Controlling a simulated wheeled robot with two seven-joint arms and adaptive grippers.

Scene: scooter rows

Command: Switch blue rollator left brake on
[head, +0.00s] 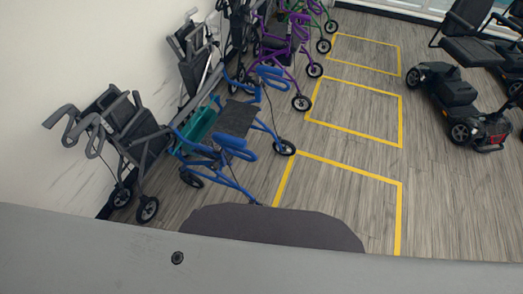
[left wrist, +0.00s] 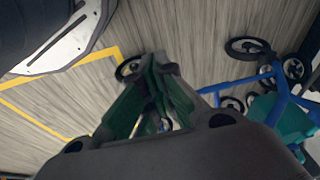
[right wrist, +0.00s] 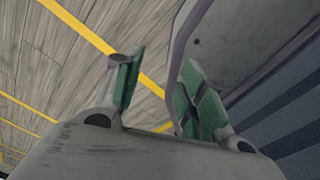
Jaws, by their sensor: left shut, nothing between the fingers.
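The blue rollator (head: 250,125) stands upright near the wall in the head view, with a dark seat, a teal bag (head: 196,127) and two blue handles. Its brake levers are too small to tell on or off. Part of its blue frame (left wrist: 238,83) and teal bag (left wrist: 282,117) shows at the right of the left wrist view. My left gripper (left wrist: 157,72) is shut and empty, apart from the frame in that view. My right gripper (right wrist: 160,72) is open and empty, over the floor and beside my own body. Neither gripper shows in the head view.
A grey rollator (head: 145,140) stands left of the blue one by the white wall. A purple rollator (head: 280,48) and others stand behind. Yellow floor rectangles (head: 400,205) mark free floor to the right. A black scooter (head: 458,100) stands far right.

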